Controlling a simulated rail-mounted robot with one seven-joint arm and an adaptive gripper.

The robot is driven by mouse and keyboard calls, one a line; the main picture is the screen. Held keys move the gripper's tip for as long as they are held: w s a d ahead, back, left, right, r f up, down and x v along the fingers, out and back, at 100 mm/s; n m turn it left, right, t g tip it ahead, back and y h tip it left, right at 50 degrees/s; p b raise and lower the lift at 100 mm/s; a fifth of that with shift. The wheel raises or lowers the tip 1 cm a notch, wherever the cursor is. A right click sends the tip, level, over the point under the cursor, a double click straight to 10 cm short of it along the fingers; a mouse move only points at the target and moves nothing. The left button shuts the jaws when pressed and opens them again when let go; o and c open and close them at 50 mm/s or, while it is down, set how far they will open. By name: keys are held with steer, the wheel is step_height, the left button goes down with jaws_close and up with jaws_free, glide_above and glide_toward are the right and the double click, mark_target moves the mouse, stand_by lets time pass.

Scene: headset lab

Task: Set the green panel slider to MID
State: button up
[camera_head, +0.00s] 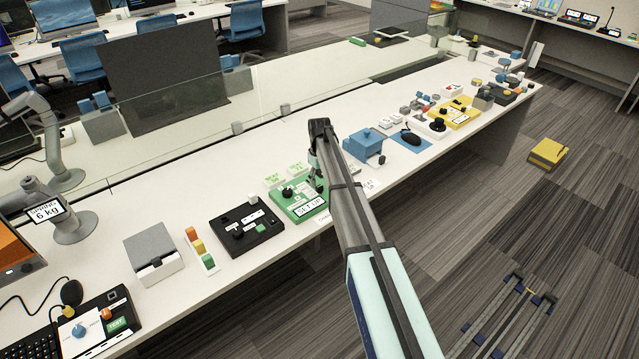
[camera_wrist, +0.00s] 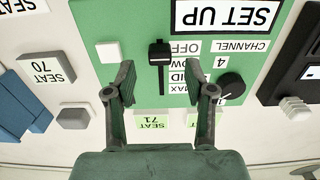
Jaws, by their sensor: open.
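The green panel (camera_head: 297,207) lies on the long white table, marked SET UP. It fills the middle of the wrist view (camera_wrist: 140,25), where its print is upside down. Its black slider knob (camera_wrist: 160,50) stands at the upper end of a dark slot, beside OFF. LOW, MID and MAX follow downward along the slot. My gripper (camera_wrist: 168,88) is open over the panel, with one finger on each side of the slot and nothing between them. In the head view my arm and gripper (camera_head: 315,158) partly cover the panel's right side.
A round black dial (camera_wrist: 232,87) sits close to the right finger, under CHANNEL. A white button (camera_wrist: 108,52) is left of the left finger. A black panel (camera_head: 246,226) lies left of the green one, and a blue box (camera_head: 364,146) stands to the right.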

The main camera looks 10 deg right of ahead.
mark_target(319, 186)
steer(key=shift+f+p, duration=0.35)
steer(key=shift+f, duration=1.5)
steer(key=shift+c, duration=0.3)
jaws_close()
